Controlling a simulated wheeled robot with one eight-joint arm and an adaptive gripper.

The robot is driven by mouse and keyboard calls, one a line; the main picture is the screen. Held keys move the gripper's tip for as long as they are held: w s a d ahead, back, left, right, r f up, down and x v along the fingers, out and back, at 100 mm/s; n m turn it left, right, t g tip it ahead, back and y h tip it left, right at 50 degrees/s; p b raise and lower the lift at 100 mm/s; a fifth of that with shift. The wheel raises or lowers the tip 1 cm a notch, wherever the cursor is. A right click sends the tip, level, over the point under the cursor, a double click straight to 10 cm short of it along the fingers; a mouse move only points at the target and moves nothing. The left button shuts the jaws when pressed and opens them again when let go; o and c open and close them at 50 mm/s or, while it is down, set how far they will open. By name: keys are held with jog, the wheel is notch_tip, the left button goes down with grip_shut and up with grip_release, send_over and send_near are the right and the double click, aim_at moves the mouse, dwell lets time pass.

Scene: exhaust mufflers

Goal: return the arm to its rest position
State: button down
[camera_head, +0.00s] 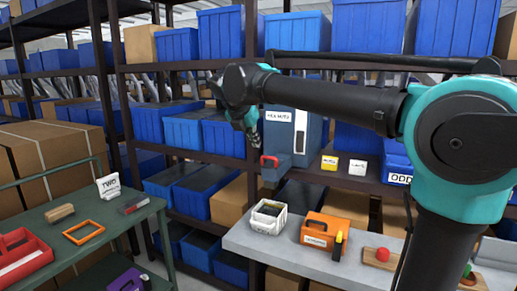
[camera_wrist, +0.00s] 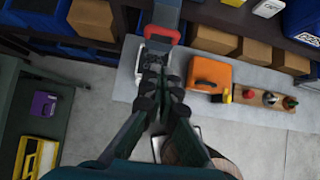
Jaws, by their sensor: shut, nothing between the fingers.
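My arm reaches across the head view from the right, with teal joints and black links. Its gripper (camera_head: 253,138) points down in front of a large blue-grey case on the shelf. In the wrist view the fingers of my gripper (camera_wrist: 161,58) are together, with nothing held between them. Just past the fingertips in that view is a red handle (camera_wrist: 163,34) on a grey part. The same red handle shows in the head view (camera_head: 269,161), below my gripper. I cannot tell whether the fingertips touch anything there.
A blue-grey case (camera_head: 301,118) stands on the shelf. Below, a grey table (camera_head: 262,242) holds a white basket (camera_head: 267,217), an orange case (camera_head: 326,231) and a wooden board with knobs (camera_head: 381,258). A green table (camera_head: 60,235) stands at left. Shelves of blue bins line the back.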

jog(key=s+d+f+m+g, duration=0.1)
jog(key=s+d+f+m, duration=0.2)
jog(key=d+f+m, duration=0.6)
jog(key=s+d+f+m+g, duration=0.2)
jog(key=d+f+m, duration=0.4)
jog(key=d+f, duration=0.4)
jog(key=s+d+f+m+y, duration=0.1)
jog(key=s+d+f+m, duration=0.3)
jog(key=s+f+m, duration=0.4)
jog(key=s+d+f+m+y, duration=0.1)
jog(key=s+d+f+m, duration=0.4)
jog(key=s+f+m, duration=0.4)
notch_tip(320, 180, down, 3)
jog(key=shift+s+f+y, duration=0.2)
jog(key=shift+s+y, duration=0.1)
jog(key=shift+s, duration=0.2)
